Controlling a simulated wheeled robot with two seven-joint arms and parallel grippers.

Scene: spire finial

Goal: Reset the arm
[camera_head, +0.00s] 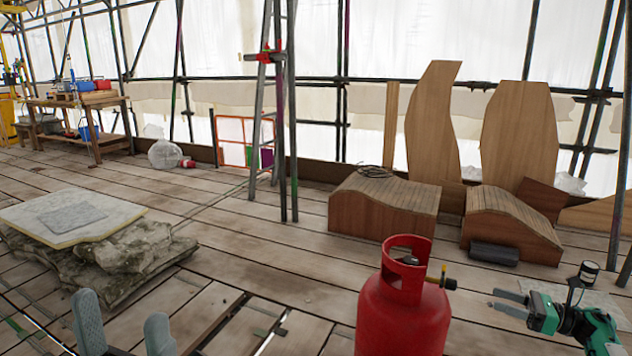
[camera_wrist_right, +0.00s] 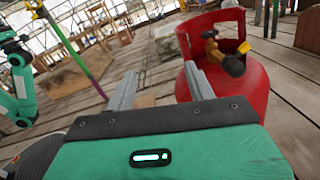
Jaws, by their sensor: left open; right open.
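My left gripper (camera_head: 120,308) is at the lower left edge of the head view. Its two grey fingers point up and stand well apart, with nothing between them. My right gripper (camera_head: 498,299), with a green body, is at the lower right, right of the red gas cylinder (camera_head: 400,310). Its fingers point left toward the cylinder. In the right wrist view, the fingers (camera_wrist_right: 160,85) are spread and empty. The cylinder (camera_wrist_right: 258,85) stands upright just beyond the right-hand finger there; I cannot tell whether they touch.
Stone slabs (camera_head: 125,255) with a pale board on top lie at the left. Curved wooden forms (camera_head: 380,210) and a dark roll (camera_head: 494,254) are behind the cylinder. A ladder (camera_head: 262,120) and a workbench (camera_head: 105,125) stand farther back. Plank floor (camera_head: 265,240) is clear mid-view.

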